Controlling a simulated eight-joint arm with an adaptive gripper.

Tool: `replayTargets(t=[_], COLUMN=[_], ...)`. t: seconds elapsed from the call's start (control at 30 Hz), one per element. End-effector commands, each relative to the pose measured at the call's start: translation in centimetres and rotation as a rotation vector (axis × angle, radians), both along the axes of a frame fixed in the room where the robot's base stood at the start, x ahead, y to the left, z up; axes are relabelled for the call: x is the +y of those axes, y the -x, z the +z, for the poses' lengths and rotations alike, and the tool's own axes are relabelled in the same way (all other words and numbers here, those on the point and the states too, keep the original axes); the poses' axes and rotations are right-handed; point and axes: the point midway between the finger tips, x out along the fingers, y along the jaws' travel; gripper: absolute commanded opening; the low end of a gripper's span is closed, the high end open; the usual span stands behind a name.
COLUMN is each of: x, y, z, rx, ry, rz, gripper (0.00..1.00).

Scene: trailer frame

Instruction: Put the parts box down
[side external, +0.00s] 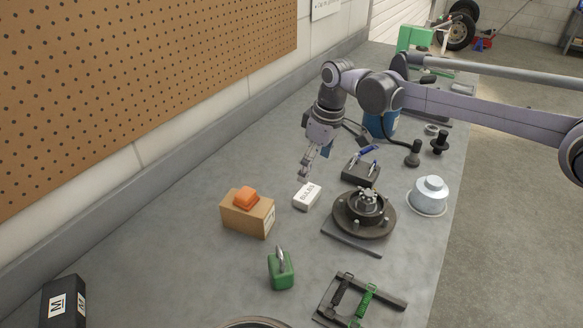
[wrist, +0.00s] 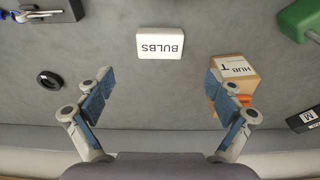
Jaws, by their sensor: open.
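A small white box marked BULBS (side external: 307,195) sits on the grey workbench (side external: 190,265). It also shows in the wrist view (wrist: 161,43), upside down, ahead of and between my fingers. A brown cardboard box (side external: 240,217) with an orange object (side external: 246,197) on top stands to its left. Neither box is touched.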

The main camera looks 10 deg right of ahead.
Motion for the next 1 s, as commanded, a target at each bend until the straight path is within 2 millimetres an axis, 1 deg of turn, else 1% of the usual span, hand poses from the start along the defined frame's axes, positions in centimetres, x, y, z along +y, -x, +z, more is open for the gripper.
replayTargets(t=[0.03, 0.1, 0.3, 0.37, 0.43, 0.57, 0.67, 0.8, 0.97, 1.0], x=[-0.1, -0.2, -0.5, -1.1, -2.2, -5.3, -8.1, -11.8, -15.8, -16.7], y=[0.1, 0.2, 0.4, 0.5, 0.9, 2.2, 3.8, 6.6, 10.3, 11.4], z=[0.8, 1.7, 3.2, 3.8, 4.7, 7.0, 8.7, 10.5, 11.6, 11.7], rx=[0.000, 0.000, -0.002, -0.007, -0.019, -0.055, -0.089, -0.137, -0.192, -0.205], ry=[0.000, 0.000, -0.001, -0.003, -0.008, -0.024, -0.038, -0.058, -0.081, -0.087], rz=[0.000, 0.000, -0.004, -0.015, -0.038, -0.108, -0.171, -0.259, -0.359, -0.383], gripper=[0.93, 0.93, 0.93, 0.93, 0.93, 0.93, 0.93, 0.93, 0.93, 0.93])
